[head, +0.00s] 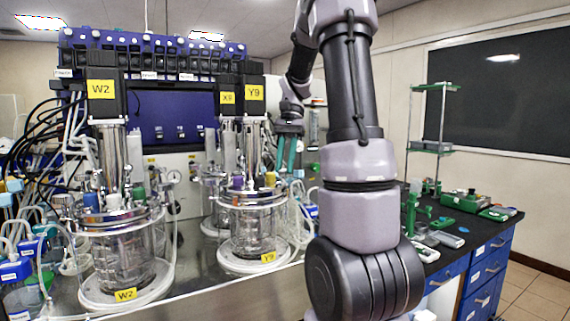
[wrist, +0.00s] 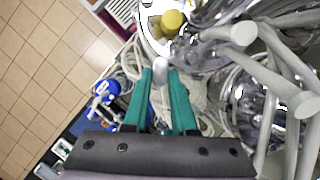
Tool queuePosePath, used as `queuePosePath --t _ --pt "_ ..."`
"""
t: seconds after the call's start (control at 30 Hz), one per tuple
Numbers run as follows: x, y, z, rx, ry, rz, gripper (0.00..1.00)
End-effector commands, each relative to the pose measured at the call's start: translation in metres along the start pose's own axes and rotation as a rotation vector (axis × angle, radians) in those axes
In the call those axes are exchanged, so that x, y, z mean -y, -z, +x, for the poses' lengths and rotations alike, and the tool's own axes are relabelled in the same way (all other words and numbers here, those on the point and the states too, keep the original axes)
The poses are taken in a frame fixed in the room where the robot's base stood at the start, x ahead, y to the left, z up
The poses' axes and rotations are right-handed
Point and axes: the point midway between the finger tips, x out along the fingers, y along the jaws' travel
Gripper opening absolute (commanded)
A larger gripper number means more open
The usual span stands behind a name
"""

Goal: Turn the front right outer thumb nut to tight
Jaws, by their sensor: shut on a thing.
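My gripper (head: 285,168) points down beside the right edge of the lid of the front right vessel, marked Y9 (head: 252,235). In the wrist view, its two green fingers (wrist: 160,72) are shut on a small pale grey rounded piece (wrist: 160,63), which I take to be the outer thumb nut at the rim of the lid. In the head view the nut is too small to make out. How tight it is cannot be told.
Vessel W2 (head: 120,250) stands to the left, and another vessel is partly hidden behind Y9. Tubes and hoses crowd the vessels. A dark bench (head: 480,228) with green items stands at right.

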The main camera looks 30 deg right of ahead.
Motion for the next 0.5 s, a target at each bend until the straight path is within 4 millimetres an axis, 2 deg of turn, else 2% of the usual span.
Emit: queuePosePath --t 0.27,0.5 --pt "-0.0017 -0.0001 -0.0003 0.001 0.036 0.085 0.0" --pt "-0.0042 -0.0007 -0.0004 0.0 0.099 0.235 0.0"
